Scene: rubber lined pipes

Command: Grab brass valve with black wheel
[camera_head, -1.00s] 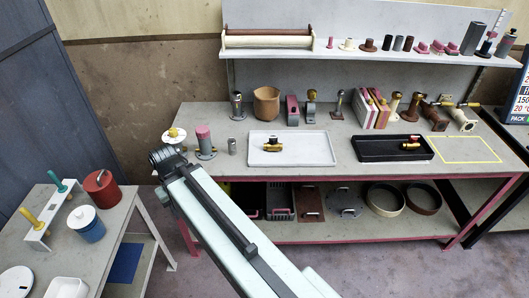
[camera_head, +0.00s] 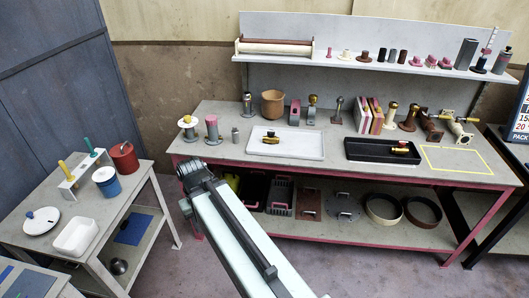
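A small brass valve with a dark wheel (camera_head: 271,138) lies in the left part of the white tray (camera_head: 302,148) on the workbench. The wheel looks black or very dark blue. A second brass valve with a red wheel (camera_head: 401,147) lies in the black tray (camera_head: 358,152) to the right. My gripper (camera_head: 188,168) is at the far end of my pale arm, in front of the bench's left front edge. It is left of the white tray and apart from both valves. Its fingers are too small and dark to show whether they are open.
Flanged pipe pieces (camera_head: 213,130) stand on the bench left of the white tray. A wooden pot (camera_head: 272,104) and several fittings stand behind it. A low side table (camera_head: 98,212) with a red pot (camera_head: 124,157) is at left. Open floor lies between the tables.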

